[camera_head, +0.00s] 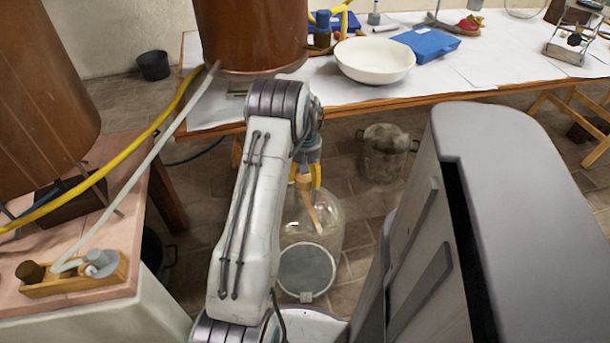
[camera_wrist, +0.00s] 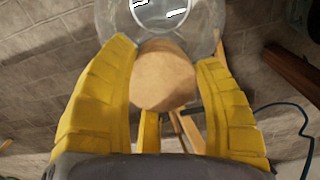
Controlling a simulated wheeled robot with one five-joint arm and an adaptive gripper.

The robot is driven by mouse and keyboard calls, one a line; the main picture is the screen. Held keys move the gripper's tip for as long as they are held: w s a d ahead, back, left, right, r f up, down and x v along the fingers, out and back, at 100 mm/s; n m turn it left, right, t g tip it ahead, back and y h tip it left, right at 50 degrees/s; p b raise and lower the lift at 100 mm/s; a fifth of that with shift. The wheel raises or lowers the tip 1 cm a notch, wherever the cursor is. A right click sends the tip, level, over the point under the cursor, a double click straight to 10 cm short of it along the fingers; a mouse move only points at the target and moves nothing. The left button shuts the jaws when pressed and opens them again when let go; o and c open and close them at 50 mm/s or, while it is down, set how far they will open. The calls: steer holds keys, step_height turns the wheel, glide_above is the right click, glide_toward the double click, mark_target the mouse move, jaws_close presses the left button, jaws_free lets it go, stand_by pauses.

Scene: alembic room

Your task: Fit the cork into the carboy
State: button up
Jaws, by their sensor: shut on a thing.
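My gripper (camera_wrist: 165,88) has yellow fingers and is shut on the cork (camera_wrist: 163,76), a tan, round-ended stopper between them. In the head view my gripper (camera_head: 305,176) points down in front of my arm, with the cork (camera_head: 305,184) between its fingertips. The clear glass carboy (camera_head: 328,232) stands low in the head view, below my gripper. Its mouth is hard to make out, so I cannot tell whether the cork touches it. In the wrist view clear glass, probably the carboy (camera_wrist: 112,20), shows beyond the cork at the top.
A table (camera_head: 440,97) at the back holds a white bowl (camera_head: 374,62) and a blue case (camera_head: 427,43). A large grey cabinet-like body (camera_head: 520,190) fills the right. A copper vessel (camera_head: 250,35) stands behind my arm. A transparent bin (camera_head: 385,152) stands on the floor.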

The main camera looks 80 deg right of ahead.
steer(key=shift+f+b, duration=0.7)
steer(key=shift+f, duration=0.45)
stand_by(3.4)
steer(key=o, duration=1.3)
steer(key=shift+r, duration=0.2)
steer(key=shift+r+p, duration=2.35)
steer(key=shift+r, duration=1)
